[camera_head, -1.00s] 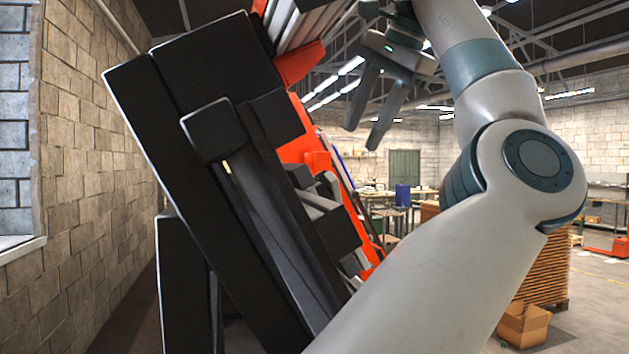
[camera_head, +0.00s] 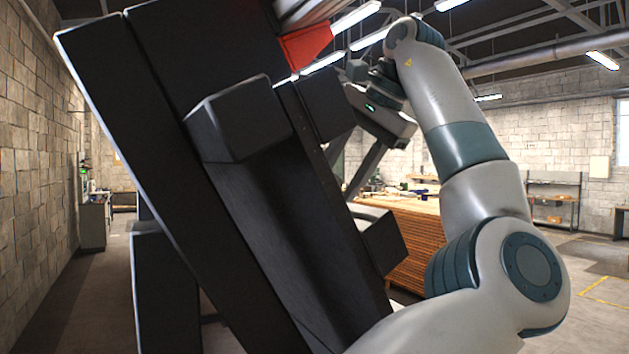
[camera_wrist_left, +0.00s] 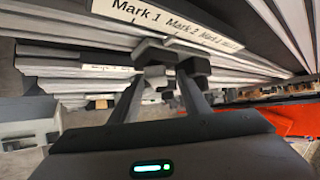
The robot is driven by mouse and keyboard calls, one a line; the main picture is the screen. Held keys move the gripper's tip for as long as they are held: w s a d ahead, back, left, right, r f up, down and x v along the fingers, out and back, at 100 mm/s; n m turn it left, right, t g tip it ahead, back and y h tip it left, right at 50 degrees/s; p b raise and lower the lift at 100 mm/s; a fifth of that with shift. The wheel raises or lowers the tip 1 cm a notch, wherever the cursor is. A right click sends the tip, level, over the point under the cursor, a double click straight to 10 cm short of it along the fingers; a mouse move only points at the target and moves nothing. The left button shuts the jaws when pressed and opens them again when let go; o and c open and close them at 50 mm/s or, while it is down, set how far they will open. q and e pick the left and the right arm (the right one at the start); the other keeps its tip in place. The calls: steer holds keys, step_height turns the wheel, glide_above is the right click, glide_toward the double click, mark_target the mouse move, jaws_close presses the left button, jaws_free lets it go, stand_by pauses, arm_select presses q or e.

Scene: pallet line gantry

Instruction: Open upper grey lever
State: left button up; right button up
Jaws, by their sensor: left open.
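My left gripper (camera_head: 346,170) is high in the head view, its fingers pointing down beside the dark machine frame (camera_head: 160,130) and partly hidden by it. In the left wrist view the gripper (camera_wrist_left: 162,78) is open, with its two fingers apart. Dark grey blocks (camera_wrist_left: 155,50) show at the finger ends, below a white label strip (camera_wrist_left: 180,22) reading "Mark 1" and "Mark 2". I cannot tell whether these blocks are lever parts or fingertips. The upper grey lever cannot be made out for certain in either view. My right gripper is not in view.
The black frame fills the left and centre of the head view, with a dark block (camera_head: 384,242) jutting right. A red part (camera_head: 305,45) is above. A stack of boards (camera_head: 405,235) stands behind. The floor at right (camera_head: 590,265) is clear.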

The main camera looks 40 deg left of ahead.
arm_select(q)
steer(key=shift+w+a+f, duration=0.1)
steer(key=shift+a+f, duration=0.05)
steer(key=shift+f, duration=0.15)
steer(key=shift+d, duration=0.3)
steer(key=shift+c, duration=1.2)
steer(key=c, duration=0.8)
steer(key=shift+f+n+y+b, duration=0.25)
steer(key=shift+n+y+b, duration=0.15)
steer(key=shift+b, duration=0.25)
steer(key=n+y+b, duration=0.3)
steer(key=y, duration=0.1)
steer(key=shift+d+f+g, duration=0.25)
steer(key=shift+d+g, duration=0.05)
steer(key=shift+g, duration=0.1)
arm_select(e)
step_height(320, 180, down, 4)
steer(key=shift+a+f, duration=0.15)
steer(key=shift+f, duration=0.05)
arm_select(q)
steer(key=shift+w, duration=0.1)
